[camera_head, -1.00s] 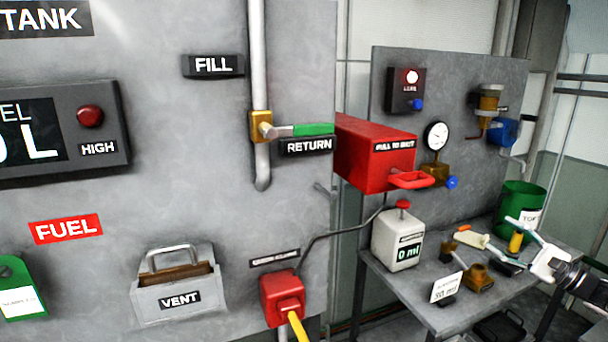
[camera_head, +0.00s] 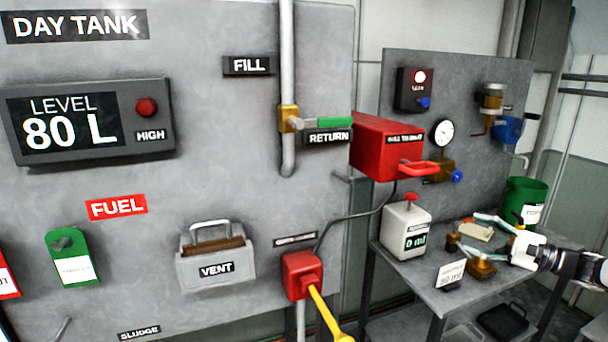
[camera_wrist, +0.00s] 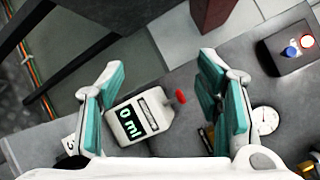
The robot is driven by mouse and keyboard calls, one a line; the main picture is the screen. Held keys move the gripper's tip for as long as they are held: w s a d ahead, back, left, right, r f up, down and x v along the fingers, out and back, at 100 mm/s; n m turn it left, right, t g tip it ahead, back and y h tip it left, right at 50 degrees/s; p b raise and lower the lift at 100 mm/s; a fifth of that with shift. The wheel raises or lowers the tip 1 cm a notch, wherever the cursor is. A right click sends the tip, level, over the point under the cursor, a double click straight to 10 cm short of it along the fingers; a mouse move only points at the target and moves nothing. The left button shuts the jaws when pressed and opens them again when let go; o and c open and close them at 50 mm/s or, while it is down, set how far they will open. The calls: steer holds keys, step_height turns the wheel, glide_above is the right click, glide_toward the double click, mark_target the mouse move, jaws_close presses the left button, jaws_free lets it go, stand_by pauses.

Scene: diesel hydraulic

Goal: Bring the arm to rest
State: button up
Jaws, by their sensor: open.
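My gripper (camera_head: 492,234) is at the right of the head view, above the grey workbench (camera_head: 455,308), with my arm reaching in from the right edge. In the wrist view my gripper (camera_wrist: 158,97) has its two teal-padded fingers spread wide apart, with nothing held between them. A white container (camera_head: 405,229) with a red knob and a "0 ml" display stands on the bench to the left of my gripper. The container (camera_wrist: 138,118) also shows between the fingers in the wrist view, beyond them and apart.
Small brass parts (camera_head: 482,268) and a white label card (camera_head: 450,274) lie near my gripper on the bench. A green bin (camera_head: 524,200) stands behind. A red box (camera_head: 380,147) with a handle juts from the panel.

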steer(key=s+a+r+n+g+h, duration=0.2)
steer(key=s+a+n+g+h, duration=0.25)
steer(key=a, duration=0.75)
steer(key=s+a+r+n+g+h, duration=0.2)
steer(key=s+a+n+g, duration=0.35)
steer(key=a, duration=0.65)
steer(key=s+r+n+t+h, duration=0.1)
steer(key=s+r+n+h, duration=0.1)
steer(key=s, duration=1.3)
steer(key=s+a+r+n+t+h, duration=0.1)
steer(key=s+r+h, duration=0.3)
steer(key=s, duration=1.1)
steer(key=shift+s+r+n+h, duration=0.3)
steer(key=shift+n+h, duration=0.3)
steer(key=shift+h, duration=0.15)
